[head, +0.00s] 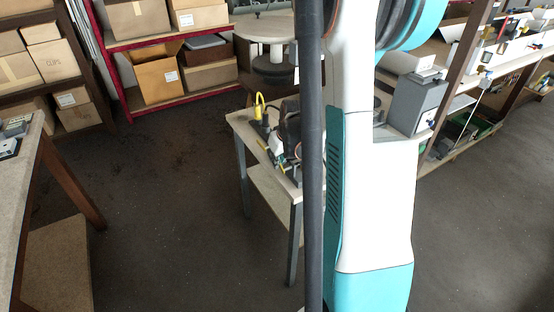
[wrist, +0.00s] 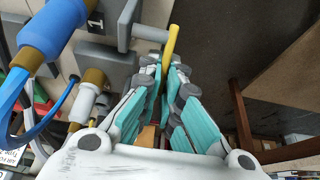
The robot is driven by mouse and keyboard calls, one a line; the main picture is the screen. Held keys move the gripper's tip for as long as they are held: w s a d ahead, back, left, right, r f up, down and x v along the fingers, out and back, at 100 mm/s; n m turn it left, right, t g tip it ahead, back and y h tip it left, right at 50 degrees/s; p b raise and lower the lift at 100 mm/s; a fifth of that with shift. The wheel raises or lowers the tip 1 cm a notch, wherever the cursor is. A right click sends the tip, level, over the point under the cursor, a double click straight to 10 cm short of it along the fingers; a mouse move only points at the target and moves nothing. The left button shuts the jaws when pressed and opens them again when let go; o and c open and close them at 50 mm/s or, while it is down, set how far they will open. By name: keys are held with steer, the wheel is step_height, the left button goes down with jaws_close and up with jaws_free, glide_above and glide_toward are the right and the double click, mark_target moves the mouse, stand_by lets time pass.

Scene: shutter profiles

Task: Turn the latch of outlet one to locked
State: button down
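In the wrist view, a yellow latch handle (wrist: 171,42) sticks out beside a grey cylindrical part (wrist: 128,24). A label with the number 1 (wrist: 95,22) is on the panel to the left of it. My gripper (wrist: 165,75) has its fingertips close together, one on each side of the handle's lower end, with almost no gap visible. The fingers partly hide that end. A large blue connector (wrist: 52,30) with a brown collar and blue cable is at the upper left. In the head view, my own body hides the gripper, and I cannot make out the latch.
In the wrist view, a white connector (wrist: 84,103) and cables crowd the left side; brown wooden framing (wrist: 242,125) is at the right. In the head view, a small table (head: 240,122) holds tools, box shelves (head: 160,45) stand behind, and the floor (head: 150,220) at left centre is clear.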

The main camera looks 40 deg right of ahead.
steer(key=shift+w+f+g+y, duration=0.15)
steer(key=shift+f+g, duration=0.15)
steer(key=shift+g, duration=0.4)
steer(key=shift+w+f+g+y, duration=0.15)
steer(key=shift+f+g, duration=0.1)
steer(key=shift+g, duration=0.45)
steer(key=shift+f+g+y, duration=0.15)
steer(key=shift+f+g, duration=0.1)
steer(key=shift+g, duration=0.4)
steer(key=shift+f+g+y, duration=0.15)
steer(key=shift+f+g, duration=0.05)
steer(key=shift+g, duration=0.45)
steer(key=c, duration=1.8)
jaws_free()
steer(key=r, duration=0.4)
steer(key=w+r, duration=0.1)
steer(key=r, duration=0.7)
steer(key=shift+w+d, duration=0.15)
steer(key=shift+d, duration=0.05)
